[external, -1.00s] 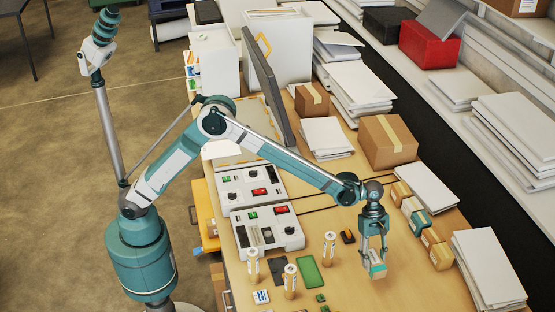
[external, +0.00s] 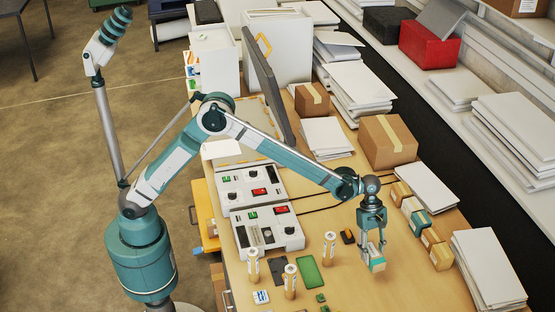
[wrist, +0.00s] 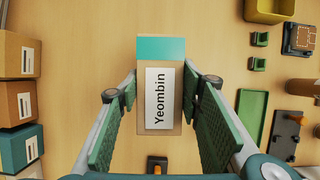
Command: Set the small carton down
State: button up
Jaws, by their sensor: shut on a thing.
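The small carton (external: 377,265) is a tan box with a teal band and a white label reading "Yeombin". It also shows in the wrist view (wrist: 160,85), with its label facing the camera. My gripper (external: 375,258) is shut on it, with one green-padded finger on each side, and points down over the right part of the wooden table (external: 345,285). The fingers also show in the wrist view (wrist: 160,110). Whether the carton's underside touches the table cannot be told.
A row of small cartons (external: 431,247) stands to the right, and stays apart from the held one. Bare table surrounds the held carton.

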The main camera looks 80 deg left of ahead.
jog(key=s+a+n+t+y, duration=0.1)
jog(key=a+n+t, duration=0.2)
jog(key=a, duration=4.5)
jog(key=n, duration=0.5)
jog(key=shift+a+r, duration=0.15)
jog(key=shift+a, duration=0.15)
jog(key=shift+f, duration=3.1)
jog(key=shift+f, duration=0.1)
jog(key=shift+f, duration=1.8)
jog(key=shift+f+b, duration=0.2)
jog(key=shift+b, duration=0.1)
